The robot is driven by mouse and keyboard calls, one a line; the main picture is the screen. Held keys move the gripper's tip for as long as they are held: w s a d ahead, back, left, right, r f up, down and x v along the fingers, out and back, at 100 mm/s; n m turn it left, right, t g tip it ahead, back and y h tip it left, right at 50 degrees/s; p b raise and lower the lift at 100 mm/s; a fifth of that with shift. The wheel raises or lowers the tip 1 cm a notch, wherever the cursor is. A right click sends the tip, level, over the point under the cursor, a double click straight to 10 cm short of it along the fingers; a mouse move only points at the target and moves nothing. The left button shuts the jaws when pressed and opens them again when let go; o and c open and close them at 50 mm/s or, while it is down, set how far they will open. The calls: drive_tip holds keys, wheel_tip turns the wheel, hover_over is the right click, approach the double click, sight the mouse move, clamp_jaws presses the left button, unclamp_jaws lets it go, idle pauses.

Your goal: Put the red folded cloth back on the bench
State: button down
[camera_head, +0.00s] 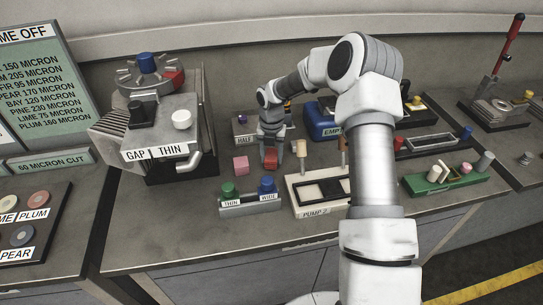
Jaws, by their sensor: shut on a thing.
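The red folded cloth (270,160) shows as a small red block under my gripper (270,152), near the middle of the picture. My gripper points down and is shut on the cloth. Its fingers and wrist hide part of it. The grey bench (220,162) lies beneath. I cannot tell whether the cloth touches the bench top or hangs just above it.
In front is a grey holder (250,207) with green and blue knobs. A white pump fixture (298,207) stands to the right. The GAP/THIN machine (180,165) stands at left.

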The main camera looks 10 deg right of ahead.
sight(272, 156)
drive_tip(key=shift+f, duration=0.35)
drive_tip(key=shift+c, duration=1.1)
unclamp_jaws()
wheel_tip(272, 156, up, 17)
drive_tip(key=shift+r+p, duration=0.2)
drive_tip(key=shift+p, duration=0.1)
